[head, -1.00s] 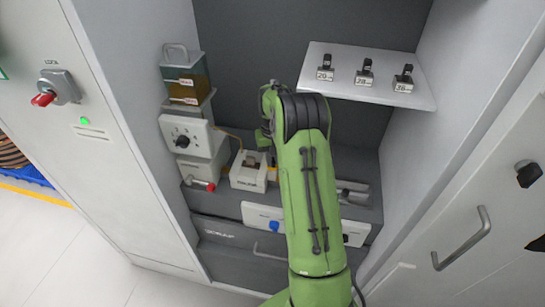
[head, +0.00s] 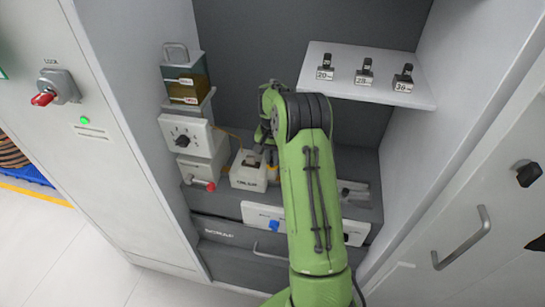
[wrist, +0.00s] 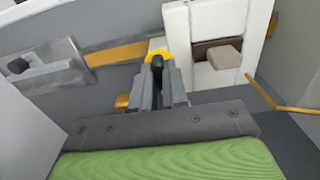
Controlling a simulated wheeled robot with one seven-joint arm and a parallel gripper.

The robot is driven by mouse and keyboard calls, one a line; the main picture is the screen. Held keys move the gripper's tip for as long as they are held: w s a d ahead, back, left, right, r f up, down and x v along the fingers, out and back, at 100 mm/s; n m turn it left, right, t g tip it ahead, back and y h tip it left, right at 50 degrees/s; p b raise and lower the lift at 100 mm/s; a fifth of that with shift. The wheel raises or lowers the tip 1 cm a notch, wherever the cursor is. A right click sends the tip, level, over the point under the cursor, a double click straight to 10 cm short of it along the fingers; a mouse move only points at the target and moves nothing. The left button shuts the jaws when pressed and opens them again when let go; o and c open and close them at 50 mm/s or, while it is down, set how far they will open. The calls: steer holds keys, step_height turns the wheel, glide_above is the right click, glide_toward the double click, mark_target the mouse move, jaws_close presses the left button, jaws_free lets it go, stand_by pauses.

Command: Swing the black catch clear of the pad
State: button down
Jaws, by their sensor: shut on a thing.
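The black catch (wrist: 157,70) stands between my gripper's fingers in the wrist view, in front of a yellow round piece (wrist: 153,50) at the edge of a white housing. My gripper (wrist: 160,92) is shut on it. The pad (wrist: 225,57), a pale grey-beige block, sits in a dark slot of the white housing (wrist: 235,20), just right of the catch and apart from it. In the head view my gripper (head: 260,148) is at the white housing (head: 248,182) on the bench; the catch is hidden there.
Left of the housing is a white box with a black knob (head: 183,141) and a red-tipped lever (head: 210,186). A metal fixture (head: 353,192) lies right, behind my arm. A shelf (head: 420,98) holds several small labelled blocks. A thin orange cable (wrist: 285,108) runs near the housing.

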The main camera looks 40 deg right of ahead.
steer(key=c, duration=1.1)
jaws_free()
steer(key=shift+c, duration=0.2)
step_height(320, 180, up, 16)
steer(key=p, duration=0.2)
